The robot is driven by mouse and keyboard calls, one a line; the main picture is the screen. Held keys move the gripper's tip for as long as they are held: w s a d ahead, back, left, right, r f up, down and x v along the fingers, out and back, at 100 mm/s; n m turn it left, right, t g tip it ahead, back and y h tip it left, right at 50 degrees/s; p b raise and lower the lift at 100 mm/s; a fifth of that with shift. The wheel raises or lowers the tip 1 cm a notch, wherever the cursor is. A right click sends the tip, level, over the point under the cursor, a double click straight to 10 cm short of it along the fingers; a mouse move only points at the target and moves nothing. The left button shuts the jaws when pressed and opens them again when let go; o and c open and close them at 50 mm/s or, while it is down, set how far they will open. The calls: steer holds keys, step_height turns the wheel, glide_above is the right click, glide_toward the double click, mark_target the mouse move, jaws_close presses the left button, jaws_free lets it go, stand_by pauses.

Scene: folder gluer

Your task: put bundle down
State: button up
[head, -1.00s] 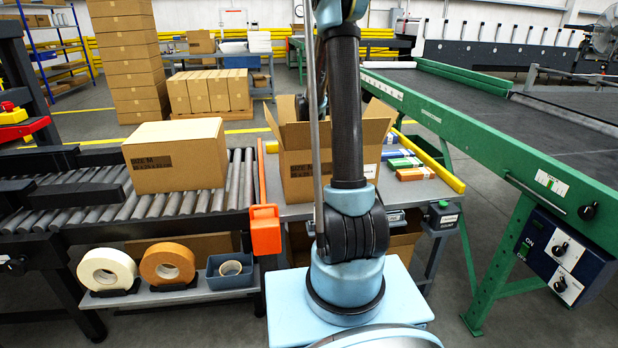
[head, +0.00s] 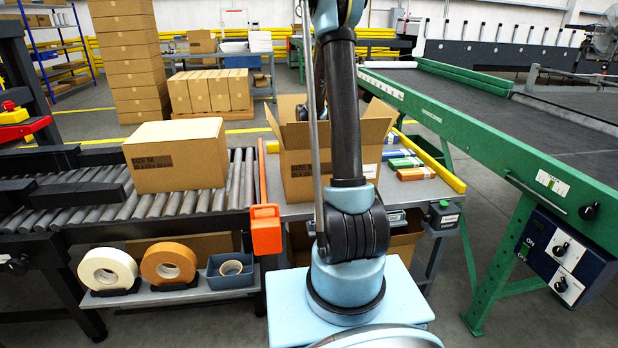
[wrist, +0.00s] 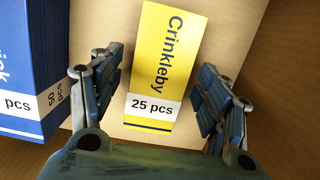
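A yellow bundle (wrist: 158,70) labelled "Crinkleby 25 pcs" lies between my fingers in the wrist view, against the brown cardboard of a box interior. My gripper (wrist: 160,100) is open, with a gap showing on each side of the bundle. A blue bundle (wrist: 28,70) marked "pcs" stands to the left of my left finger. In the head view the open carton (head: 297,178) stands on the grey table, partly behind my arm. My gripper and the yellow bundle are hidden there.
Blue, green and orange bundles (head: 412,174) lie on the table (head: 430,192) right of the carton. A closed "SIZE M" box (head: 175,155) sits on the roller conveyor (head: 215,200) at left. The green-framed belt machine (head: 500,115) stands at right.

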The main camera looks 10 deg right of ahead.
step_height(320, 180, up, 12)
steer(key=w, duration=0.2)
stand_by(0.6)
steer(key=shift+s+r, duration=0.1)
steer(key=shift+r, duration=0.05)
